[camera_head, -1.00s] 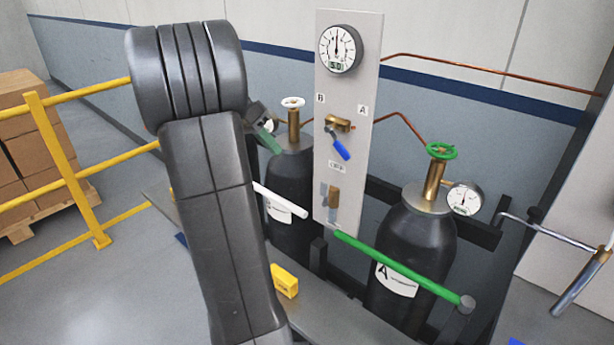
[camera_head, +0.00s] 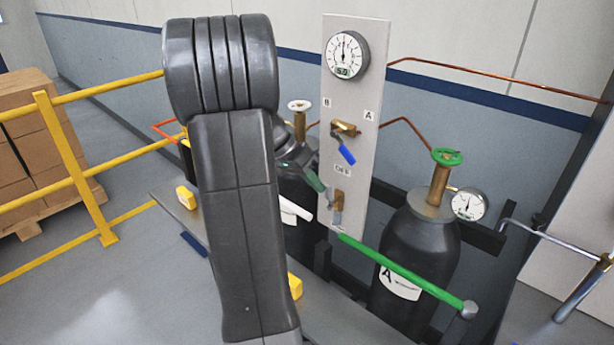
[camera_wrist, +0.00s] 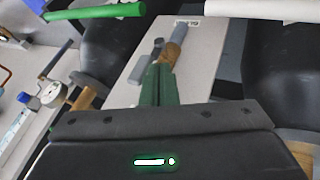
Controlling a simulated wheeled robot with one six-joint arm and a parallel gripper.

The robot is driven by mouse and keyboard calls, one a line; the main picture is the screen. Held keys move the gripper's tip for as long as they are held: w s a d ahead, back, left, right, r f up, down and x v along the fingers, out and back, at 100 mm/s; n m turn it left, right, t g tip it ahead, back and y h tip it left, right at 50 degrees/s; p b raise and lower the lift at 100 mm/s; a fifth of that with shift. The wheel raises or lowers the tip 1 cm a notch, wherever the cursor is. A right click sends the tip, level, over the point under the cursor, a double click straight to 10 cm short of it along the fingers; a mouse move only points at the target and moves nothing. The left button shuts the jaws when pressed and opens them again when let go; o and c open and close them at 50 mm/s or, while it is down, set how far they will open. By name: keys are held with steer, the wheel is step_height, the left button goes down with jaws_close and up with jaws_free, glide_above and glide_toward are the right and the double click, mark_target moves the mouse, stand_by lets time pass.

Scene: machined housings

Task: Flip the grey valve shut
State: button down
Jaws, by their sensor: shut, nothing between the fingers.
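The grey valve (camera_head: 337,203) has a brass body and sits low on the light upright panel (camera_head: 352,100), below a label. Its grey handle points downward in the head view. My gripper (camera_head: 321,187) has green fingers, which are shut and empty in the wrist view (camera_wrist: 158,82). The fingertips are close to the valve's left side in the head view. I cannot tell whether they touch it. My arm hides part of the scene to the left.
A blue-handled valve (camera_head: 345,147) and a gauge (camera_head: 343,56) are higher on the panel. A green bar (camera_head: 400,272) and a white bar (camera_head: 295,208) stick out below. Black cylinders (camera_head: 416,245) flank the panel. Yellow railing (camera_head: 75,165) stands left.

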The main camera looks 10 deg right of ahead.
steer(key=shift+s+d+r+t+y+b, duration=0.2)
steer(key=shift+s+d+t+y+b, duration=0.25)
steer(key=shift+b, duration=0.65)
steer(key=shift+s+d+r+m+t+y+b, duration=0.1)
steer(key=shift+s+d+m+t+y+b, duration=0.15)
steer(key=shift+s+d+b, duration=0.45)
steer(key=shift+s+d+r+m+t+y+b, duration=0.15)
steer(key=shift+s+d+t+y+b, duration=0.2)
steer(key=shift+s+b, duration=0.5)
steer(key=shift+d, duration=0.1)
